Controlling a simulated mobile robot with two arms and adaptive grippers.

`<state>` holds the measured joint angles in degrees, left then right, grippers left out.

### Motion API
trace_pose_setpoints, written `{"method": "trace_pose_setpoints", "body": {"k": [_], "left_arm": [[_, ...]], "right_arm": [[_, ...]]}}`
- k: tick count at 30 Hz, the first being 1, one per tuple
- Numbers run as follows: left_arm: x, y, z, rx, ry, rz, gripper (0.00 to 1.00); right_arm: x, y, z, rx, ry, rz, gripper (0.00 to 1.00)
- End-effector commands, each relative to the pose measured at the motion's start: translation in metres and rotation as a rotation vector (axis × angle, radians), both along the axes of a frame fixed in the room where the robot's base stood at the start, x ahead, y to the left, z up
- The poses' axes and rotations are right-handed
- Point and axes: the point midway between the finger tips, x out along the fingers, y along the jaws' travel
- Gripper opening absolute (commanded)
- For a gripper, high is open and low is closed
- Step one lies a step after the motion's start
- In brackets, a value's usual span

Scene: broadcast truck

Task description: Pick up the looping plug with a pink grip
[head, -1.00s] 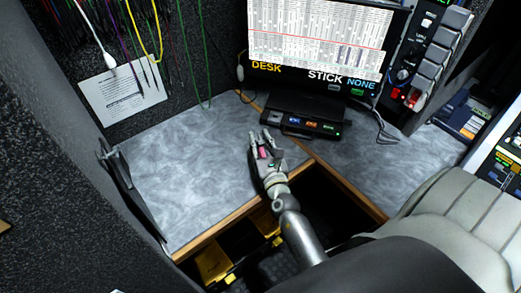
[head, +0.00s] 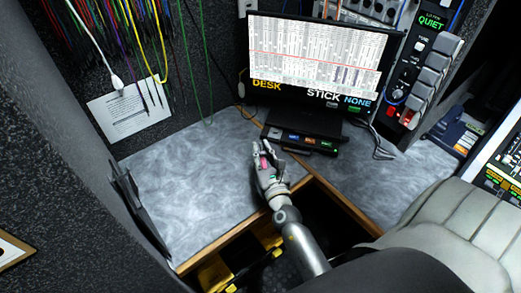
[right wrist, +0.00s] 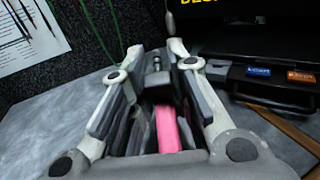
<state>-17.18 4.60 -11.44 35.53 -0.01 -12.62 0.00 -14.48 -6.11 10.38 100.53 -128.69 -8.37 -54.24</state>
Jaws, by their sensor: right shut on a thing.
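The plug with the pink grip (right wrist: 168,128) is held between the fingers of my right gripper (right wrist: 160,58). In the right wrist view its pink part is low between the fingers, with a dark block above it. In the head view only a small pink patch (head: 263,161) shows between the fingers of the right gripper (head: 262,148). The gripper is over the grey marbled desk (head: 190,180), near the black box's left front corner. Any loop on the plug is hard to make out. My left gripper is out of view.
A black box with coloured labels (head: 303,138) stands below the monitor (head: 310,65). Coloured cables (head: 125,45) hang over a paper sheet (head: 130,112) on the left wall. A dark bracket (head: 135,205) edges the desk's left side. The desk's left part is clear.

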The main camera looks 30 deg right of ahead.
Motion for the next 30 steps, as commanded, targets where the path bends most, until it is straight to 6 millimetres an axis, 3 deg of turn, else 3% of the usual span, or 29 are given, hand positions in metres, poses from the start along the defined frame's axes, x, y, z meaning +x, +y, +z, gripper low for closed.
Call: {"method": "trace_pose_setpoints", "body": {"k": [1, 8, 12, 18, 30], "left_arm": [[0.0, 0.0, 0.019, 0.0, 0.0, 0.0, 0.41], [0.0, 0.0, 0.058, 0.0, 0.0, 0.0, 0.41], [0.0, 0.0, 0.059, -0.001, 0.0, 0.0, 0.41], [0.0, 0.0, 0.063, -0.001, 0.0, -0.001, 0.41], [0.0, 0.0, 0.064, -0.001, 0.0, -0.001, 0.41]], "right_arm": [[-0.009, 0.002, 0.018, -0.001, 0.003, 0.001, 0.0], [-0.044, 0.011, 0.06, -0.001, 0.003, 0.001, 0.0], [-0.077, 0.019, 0.066, -0.001, 0.006, 0.002, 0.0], [-0.107, 0.027, 0.08, 0.0, 0.003, 0.002, 0.0], [-0.126, 0.032, 0.088, -0.001, 0.0, 0.0, 0.0]]}}
